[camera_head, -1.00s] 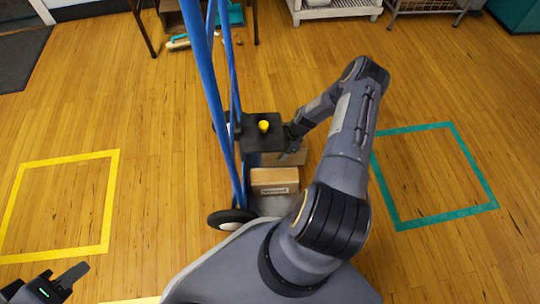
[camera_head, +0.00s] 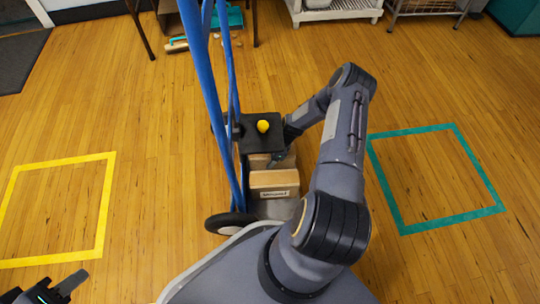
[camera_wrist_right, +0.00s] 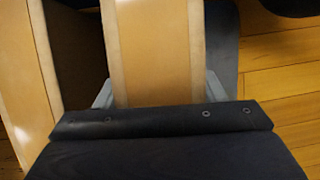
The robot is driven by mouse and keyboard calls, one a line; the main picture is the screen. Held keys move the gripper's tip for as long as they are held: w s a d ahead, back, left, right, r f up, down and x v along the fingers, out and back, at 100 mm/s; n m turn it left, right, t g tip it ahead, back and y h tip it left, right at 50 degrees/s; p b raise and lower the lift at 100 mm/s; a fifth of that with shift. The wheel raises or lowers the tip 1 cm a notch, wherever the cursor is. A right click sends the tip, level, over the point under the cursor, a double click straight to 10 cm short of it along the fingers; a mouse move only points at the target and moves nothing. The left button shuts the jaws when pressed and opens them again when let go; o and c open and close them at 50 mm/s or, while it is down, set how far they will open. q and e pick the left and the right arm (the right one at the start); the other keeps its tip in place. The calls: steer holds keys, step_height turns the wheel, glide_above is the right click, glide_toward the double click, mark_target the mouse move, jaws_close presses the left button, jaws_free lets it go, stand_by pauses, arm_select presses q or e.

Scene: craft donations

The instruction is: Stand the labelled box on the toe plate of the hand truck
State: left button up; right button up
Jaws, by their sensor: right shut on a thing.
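The blue hand truck (camera_head: 211,95) stands upright in the head view, with its grey toe plate (camera_head: 272,210) low at its right. A tan box with a white label (camera_head: 274,186) rests on the plate, label facing me. Behind it is a second tan box (camera_head: 258,161), partly hidden; no label shows on it. My right gripper (camera_head: 277,158) reaches in from the right and is shut on this rear box. The wrist view shows the held box (camera_wrist_right: 155,50) between the fingers, close beside another box (camera_wrist_right: 65,60). My left gripper (camera_head: 70,285) is empty at bottom left; its jaw gap is unclear.
A yellow floor outline (camera_head: 110,190) lies left and a teal one (camera_head: 385,190) right, both empty. A white rack (camera_head: 335,12) stands at the back.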

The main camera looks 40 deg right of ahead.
steer(key=o, duration=1.3)
